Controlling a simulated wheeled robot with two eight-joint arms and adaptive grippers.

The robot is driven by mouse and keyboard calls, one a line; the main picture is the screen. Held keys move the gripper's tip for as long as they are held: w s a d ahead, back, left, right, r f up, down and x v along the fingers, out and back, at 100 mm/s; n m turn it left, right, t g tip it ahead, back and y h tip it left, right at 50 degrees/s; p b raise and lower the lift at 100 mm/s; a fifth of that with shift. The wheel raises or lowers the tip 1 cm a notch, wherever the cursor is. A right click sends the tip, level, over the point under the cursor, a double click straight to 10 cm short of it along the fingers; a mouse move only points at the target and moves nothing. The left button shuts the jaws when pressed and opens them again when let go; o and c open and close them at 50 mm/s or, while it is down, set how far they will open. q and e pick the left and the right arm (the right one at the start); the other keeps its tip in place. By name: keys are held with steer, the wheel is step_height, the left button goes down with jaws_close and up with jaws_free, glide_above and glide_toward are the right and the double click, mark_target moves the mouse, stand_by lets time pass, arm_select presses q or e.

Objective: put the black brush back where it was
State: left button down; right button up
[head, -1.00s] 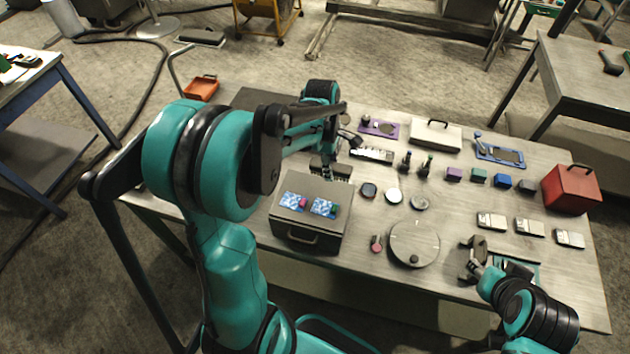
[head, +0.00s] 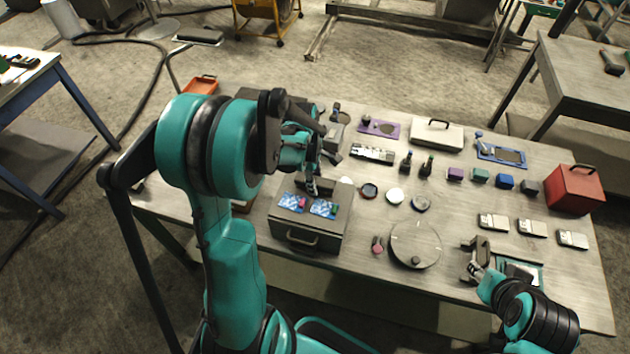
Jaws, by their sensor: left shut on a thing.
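My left gripper (head: 318,182) is just above the back edge of the grey box with a front handle (head: 313,240). It is shut on a dark thing, which I take to be the black brush; the fingers and arm hide most of it, so its shape is unclear. I cannot tell whether it touches the box lid. My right gripper (head: 472,260) is low over the front right of the table, its fingers apart, with nothing seen between them.
Two blue-white patterned cards (head: 323,208) lie on the box lid. A round grey turntable (head: 415,244) stands to its right. Small round pieces (head: 395,196), dark upright pieces (head: 426,167) and a red box (head: 573,188) are on the table (head: 450,215).

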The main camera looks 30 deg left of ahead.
arm_select(q)
steer(key=c, duration=1.1)
jaws_free()
steer(key=shift+f, duration=0.1)
steer(key=shift+r+p, duration=0.35)
step_height(320, 180, up, 11)
steer(key=a+p, duration=0.1)
steer(key=p, duration=0.1)
steer(key=s+d+r+m+t, duration=0.1)
steer(key=s+d+m+t, duration=0.1)
steer(key=m, duration=0.5)
steer(key=s+d+r+m+t+y, duration=0.1)
steer(key=s+d+r+m+t, duration=0.1)
steer(key=s+d+m, duration=0.3)
steer(key=s+d+r+m+t, duration=0.2)
steer(key=s+d+m, duration=0.2)
steer(key=m, duration=0.4)
steer(key=shift+d+m+t, duration=0.3)
steer(key=shift+t, duration=0.1)
steer(key=shift+f, duration=0.15)
